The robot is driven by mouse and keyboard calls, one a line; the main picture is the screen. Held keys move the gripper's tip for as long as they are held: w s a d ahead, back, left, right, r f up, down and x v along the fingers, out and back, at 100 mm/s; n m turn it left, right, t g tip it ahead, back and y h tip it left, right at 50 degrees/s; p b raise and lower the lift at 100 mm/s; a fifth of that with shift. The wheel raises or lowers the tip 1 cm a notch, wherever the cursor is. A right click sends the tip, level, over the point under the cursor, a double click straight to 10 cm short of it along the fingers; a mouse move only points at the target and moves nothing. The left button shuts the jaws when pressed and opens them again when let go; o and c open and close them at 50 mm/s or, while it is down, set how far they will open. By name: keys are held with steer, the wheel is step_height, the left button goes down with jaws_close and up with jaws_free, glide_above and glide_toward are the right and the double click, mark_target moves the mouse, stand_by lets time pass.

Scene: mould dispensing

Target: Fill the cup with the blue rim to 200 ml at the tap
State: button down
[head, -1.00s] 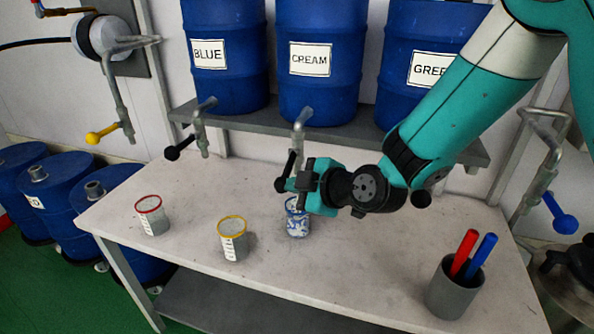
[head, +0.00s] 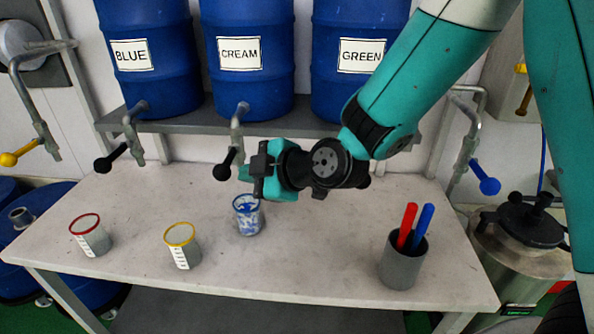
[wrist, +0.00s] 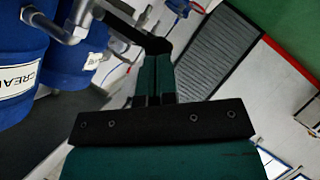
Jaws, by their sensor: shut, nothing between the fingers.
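The cup with the blue rim (head: 248,220) stands upright on the table below the tap under the CREAM drum. It looks blue and white, marbled; its level cannot be read. The CREAM tap (head: 238,122) has a black lever (head: 222,172) slanting down to the left; I see no clear stream. My gripper (head: 254,180) is shut and empty, just above the cup and right of the lever. In the wrist view my shut fingers (wrist: 154,78) point towards a black lever (wrist: 148,40); whether they touch it I cannot tell.
A red-rimmed cup (head: 92,238) and a yellow-rimmed cup (head: 182,246) stand to the left. A grey holder (head: 402,268) with red and blue sticks stands at the right. BLUE (head: 145,60) and GREEN (head: 355,80) drums flank the CREAM drum (head: 248,80). The table's front middle is clear.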

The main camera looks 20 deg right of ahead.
steer(key=b+v, duration=0.7)
steer(key=v, duration=0.7)
stand_by(0.4)
steer(key=s+d+m+g+h+p, duration=0.1)
steer(key=s+m+g+h+p, duration=0.4)
steer(key=s+m+g, duration=0.4)
steer(key=s+m+p, duration=0.1)
steer(key=s+m, duration=0.1)
steer(key=s, duration=0.3)
steer(key=shift+s+d+f+p, duration=0.3)
steer(key=shift+d, duration=0.05)
